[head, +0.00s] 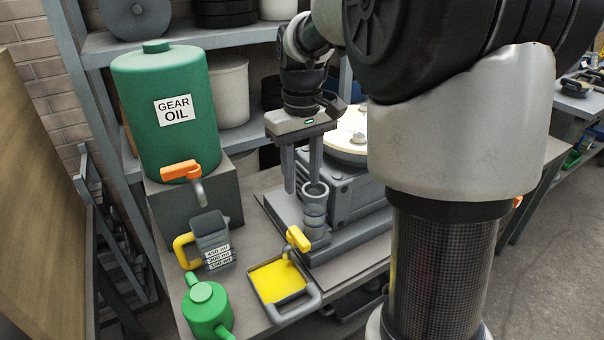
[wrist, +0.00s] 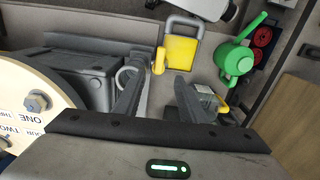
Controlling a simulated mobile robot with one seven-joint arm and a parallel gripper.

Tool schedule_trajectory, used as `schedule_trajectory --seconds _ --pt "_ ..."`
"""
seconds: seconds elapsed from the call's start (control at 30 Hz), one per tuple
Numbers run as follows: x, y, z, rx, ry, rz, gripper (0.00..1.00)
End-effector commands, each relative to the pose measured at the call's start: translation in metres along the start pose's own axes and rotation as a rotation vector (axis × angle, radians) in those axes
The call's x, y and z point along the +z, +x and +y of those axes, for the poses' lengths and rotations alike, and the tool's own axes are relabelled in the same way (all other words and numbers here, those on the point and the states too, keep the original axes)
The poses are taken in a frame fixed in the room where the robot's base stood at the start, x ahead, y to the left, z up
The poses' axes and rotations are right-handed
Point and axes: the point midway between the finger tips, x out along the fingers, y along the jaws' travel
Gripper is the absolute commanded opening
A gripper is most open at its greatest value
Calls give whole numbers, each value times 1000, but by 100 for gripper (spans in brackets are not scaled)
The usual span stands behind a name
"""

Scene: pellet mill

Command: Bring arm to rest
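My gripper (head: 302,188) points down over the bench, its two fingers apart with nothing visible between them. In the wrist view, my gripper's fingers (wrist: 160,95) also stand apart, with bare grey surface between. In the head view, a grey open-topped filler cup on a clear sight glass (head: 315,212) stands just below and beside the right finger. I cannot tell whether they touch. The grey machine housing (head: 355,195) is to the right of my gripper. My arm reaches in from the upper right, bent and not folded in.
A green gear oil drum (head: 165,110) with an orange tap (head: 181,171) stands left on a grey block. Shelving (head: 110,45) stands behind.

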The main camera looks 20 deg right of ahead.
Motion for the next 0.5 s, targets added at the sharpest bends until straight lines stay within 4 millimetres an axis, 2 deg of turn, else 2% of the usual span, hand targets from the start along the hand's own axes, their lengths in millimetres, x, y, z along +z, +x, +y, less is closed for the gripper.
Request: schedule_trajectory --seconds 0.33,0.43,0.5 --pt "1 -1 0 1 1 2 38" --pt "8 -12 -5 8 9 22 38" --pt "19 -27 -13 20 20 55 38"
